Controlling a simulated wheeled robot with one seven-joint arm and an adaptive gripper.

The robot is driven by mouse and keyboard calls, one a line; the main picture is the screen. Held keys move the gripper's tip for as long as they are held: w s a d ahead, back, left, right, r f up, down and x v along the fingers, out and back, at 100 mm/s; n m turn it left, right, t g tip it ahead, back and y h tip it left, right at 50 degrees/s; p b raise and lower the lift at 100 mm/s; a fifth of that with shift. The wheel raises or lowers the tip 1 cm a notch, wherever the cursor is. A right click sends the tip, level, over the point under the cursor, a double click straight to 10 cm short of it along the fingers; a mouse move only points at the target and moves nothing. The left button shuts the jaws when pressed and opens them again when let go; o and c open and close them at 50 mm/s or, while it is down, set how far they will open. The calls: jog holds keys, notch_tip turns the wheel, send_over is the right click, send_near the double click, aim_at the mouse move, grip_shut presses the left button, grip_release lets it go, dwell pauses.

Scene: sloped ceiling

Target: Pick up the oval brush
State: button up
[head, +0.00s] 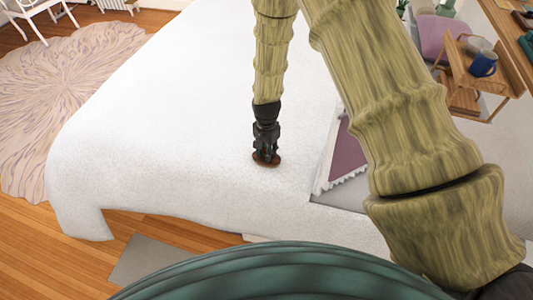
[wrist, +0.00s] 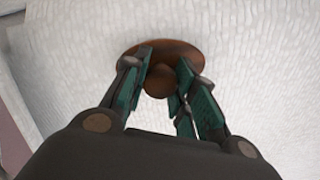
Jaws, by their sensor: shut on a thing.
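The oval brush (wrist: 190,52) is a brown, oval piece with a rounded knob, seen in the upper middle of the wrist view. In the head view the brush (head: 266,161) shows as a small brown oval at the bed, under my fingertips. My gripper (head: 266,150) points down over the white bed and is shut on the brush. In the wrist view my gripper (wrist: 165,82) has its teal finger pads on both sides of the knob. Part of the brush is hidden by the fingers. I cannot tell whether the brush still touches the bed.
The white bed cover (head: 165,110) is wide and clear around the brush. A purple fringed cloth (head: 345,155) lies to the right. A wooden stand (head: 470,70) with a blue mug (head: 483,65) is at the upper right. A round rug (head: 65,90) lies at the left.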

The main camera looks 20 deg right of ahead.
jog(key=shift+r+b, duration=0.3)
jog(key=shift+r, duration=0.25)
jog(key=shift+s+a+r+b, duration=0.15)
jog(key=shift+r+b, duration=0.15)
jog(key=shift+r, duration=0.25)
jog(key=shift+s+d+r+b, duration=0.15)
jog(key=shift+r+b, duration=0.15)
jog(key=shift+r, duration=0.2)
jog(key=s+a+r+b, duration=0.1)
jog(key=s, duration=0.6)
jog(key=s+a+b, duration=0.2)
jog(key=s, duration=0.6)
jog(key=shift+r, duration=0.35)
jog(key=o, duration=0.5)
jog(key=shift+c, duration=0.2)
jog(key=c, duration=0.3)
